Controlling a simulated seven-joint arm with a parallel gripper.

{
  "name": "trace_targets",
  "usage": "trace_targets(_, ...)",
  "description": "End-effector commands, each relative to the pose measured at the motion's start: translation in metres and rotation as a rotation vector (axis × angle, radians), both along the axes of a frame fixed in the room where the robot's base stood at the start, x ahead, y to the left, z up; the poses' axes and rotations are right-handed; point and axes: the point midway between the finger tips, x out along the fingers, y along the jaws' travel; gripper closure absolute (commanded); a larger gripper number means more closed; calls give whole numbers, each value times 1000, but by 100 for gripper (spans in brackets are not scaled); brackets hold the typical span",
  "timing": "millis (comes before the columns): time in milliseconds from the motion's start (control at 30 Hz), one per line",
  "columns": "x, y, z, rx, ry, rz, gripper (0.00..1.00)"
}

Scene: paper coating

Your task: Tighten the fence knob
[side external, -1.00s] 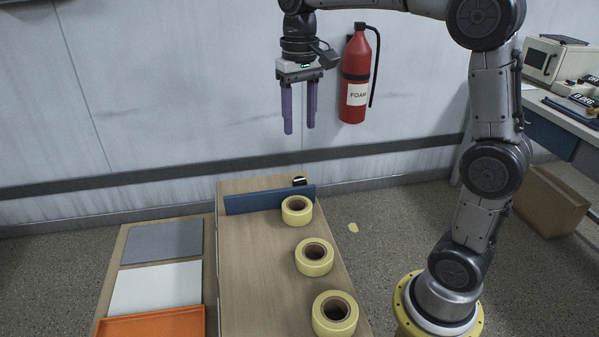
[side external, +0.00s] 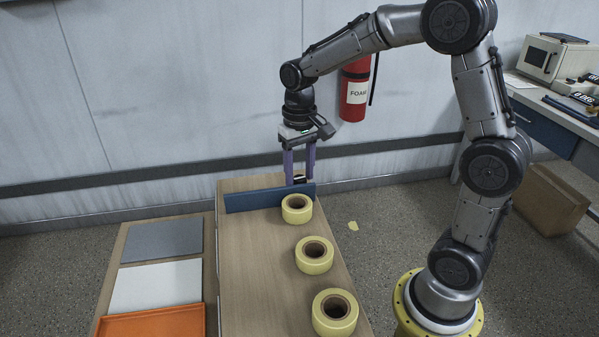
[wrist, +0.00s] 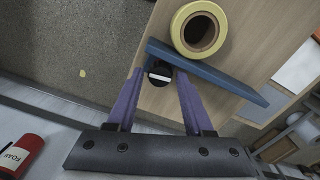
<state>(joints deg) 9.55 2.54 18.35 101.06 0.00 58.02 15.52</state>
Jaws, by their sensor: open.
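The fence (side external: 262,199) is a blue bar standing across the far end of the wooden table. The fence knob (side external: 299,179) is small and black with a white mark, just behind the fence's right end. In the wrist view the knob (wrist: 160,73) lies between the two purple fingers. My gripper (side external: 300,178) points down, open, with its fingertips on either side of the knob. I cannot tell whether either finger touches it. The fence (wrist: 205,72) also shows just beyond the fingertips in the wrist view.
A yellow tape roll (side external: 297,209) stands close in front of the fence, with two more rolls nearer along the table. A lower board at left holds a grey sheet (side external: 162,242), a white sheet (side external: 156,287) and an orange tray (side external: 150,324). A red extinguisher (side external: 354,95) hangs behind.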

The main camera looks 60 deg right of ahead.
Motion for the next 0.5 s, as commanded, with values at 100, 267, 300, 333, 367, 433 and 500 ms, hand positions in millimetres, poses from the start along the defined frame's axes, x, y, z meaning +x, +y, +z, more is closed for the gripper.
trace_targets(100,0,0,-2,0,0,0,48)
trace_targets(267,0,0,-2,0,0,0,48)
trace_targets(300,0,0,-2,0,0,0,50)
trace_targets(333,0,0,-2,0,0,0,55)
trace_targets(367,0,0,-2,0,0,0,61)
trace_targets(433,0,0,-2,0,0,0,73)
trace_targets(500,0,0,-2,0,0,0,86)
